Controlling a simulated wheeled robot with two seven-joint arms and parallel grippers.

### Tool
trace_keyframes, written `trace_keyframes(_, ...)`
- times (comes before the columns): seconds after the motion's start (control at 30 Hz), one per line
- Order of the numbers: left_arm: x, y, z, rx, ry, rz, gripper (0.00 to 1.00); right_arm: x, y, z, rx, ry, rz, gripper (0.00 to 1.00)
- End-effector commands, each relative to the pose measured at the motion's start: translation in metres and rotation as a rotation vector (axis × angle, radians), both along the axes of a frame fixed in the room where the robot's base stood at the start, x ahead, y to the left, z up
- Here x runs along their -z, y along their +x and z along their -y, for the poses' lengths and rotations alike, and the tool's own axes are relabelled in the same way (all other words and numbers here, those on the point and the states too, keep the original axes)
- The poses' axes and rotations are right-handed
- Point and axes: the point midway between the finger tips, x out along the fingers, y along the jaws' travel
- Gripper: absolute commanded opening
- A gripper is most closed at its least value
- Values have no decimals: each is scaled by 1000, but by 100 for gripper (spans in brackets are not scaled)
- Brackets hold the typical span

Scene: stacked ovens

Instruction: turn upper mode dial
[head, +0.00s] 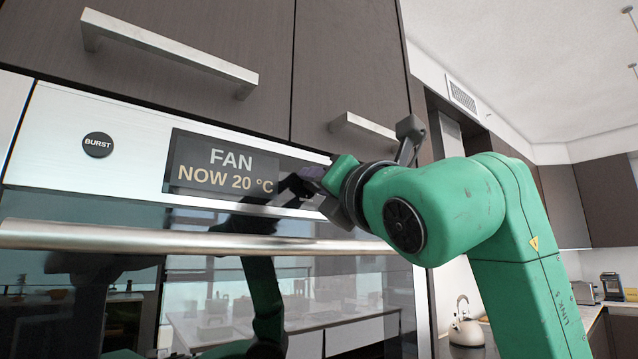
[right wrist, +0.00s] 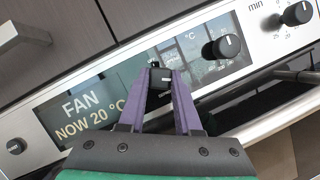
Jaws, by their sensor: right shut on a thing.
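The upper oven's control panel (head: 125,125) is a pale metal strip with a dark display (head: 225,168) reading "FAN NOW 20 °C". My right gripper (head: 303,182) is at the panel, just right of that text. In the right wrist view its purple fingers are shut on a black dial (right wrist: 160,77), one finger on each side. This is the mode dial, beside the display text. In the head view the gripper hides the dial. My left gripper is not in view.
A temperature dial (right wrist: 228,46) and a "min" dial (right wrist: 297,13) sit farther right on the panel. A round "BURST" button (head: 98,145) is at the left. A long oven handle (head: 150,238) runs below, and cabinet handles (head: 170,52) stick out above.

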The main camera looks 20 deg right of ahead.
Motion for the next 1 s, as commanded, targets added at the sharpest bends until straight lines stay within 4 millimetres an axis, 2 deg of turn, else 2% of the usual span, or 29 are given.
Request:
trace_keyframes(0.1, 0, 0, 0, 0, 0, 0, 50, 0, 0, 0, -1, -1, -2, 0)
trace_keyframes(0.13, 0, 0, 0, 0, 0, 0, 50, 0, 0, 0, -1, -2, -1, 44)
trace_keyframes(0.17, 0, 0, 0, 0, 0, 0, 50, 0, 0, 0, -1, -2, -1, 55)
trace_keyframes(0.2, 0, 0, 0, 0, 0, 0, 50, 0, 0, 0, -1, -2, -1, 62)
trace_keyframes(0.57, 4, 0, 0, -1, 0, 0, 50, 3, -5, 1, -1, -1, 2, 62)
trace_keyframes(0.67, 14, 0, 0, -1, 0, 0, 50, 10, -21, 4, 0, -2, 5, 62)
trace_keyframes(0.8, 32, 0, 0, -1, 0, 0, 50, 26, -58, 10, 2, -1, 7, 62)
trace_keyframes(1.0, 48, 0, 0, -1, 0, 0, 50, 43, -110, 19, 1, -1, 4, 62)
